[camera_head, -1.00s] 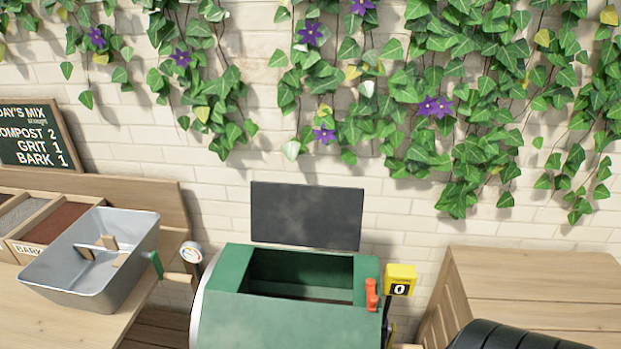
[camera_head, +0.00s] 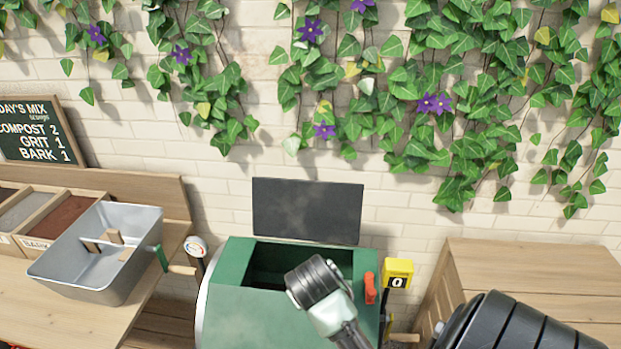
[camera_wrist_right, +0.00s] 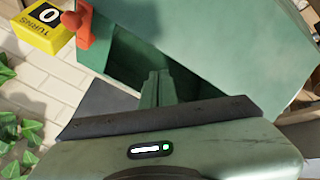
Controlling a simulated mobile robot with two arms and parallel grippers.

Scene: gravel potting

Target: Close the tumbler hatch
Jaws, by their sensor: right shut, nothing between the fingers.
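The green tumbler (camera_head: 235,320) stands at the bottom middle of the head view, its opening facing up. Its dark grey hatch (camera_head: 308,210) stands open and upright behind the opening. The hatch also shows partly in the right wrist view (camera_wrist_right: 98,103), behind my gripper. My right gripper (camera_wrist_right: 155,76) is shut and empty, its fingertips in front of the dark opening in that view. In the head view my right arm reaches over the opening's right part and hides some of it; the fingers cannot be made out there. My left gripper is in neither view.
An orange-red handle (camera_head: 370,288) and a yellow turn counter (camera_head: 397,272) reading 0 stand at the tumbler's right. A grey tub (camera_head: 75,277) sits on the bench at left. A wooden box (camera_head: 530,265) stands at right. An ivy-covered brick wall is behind.

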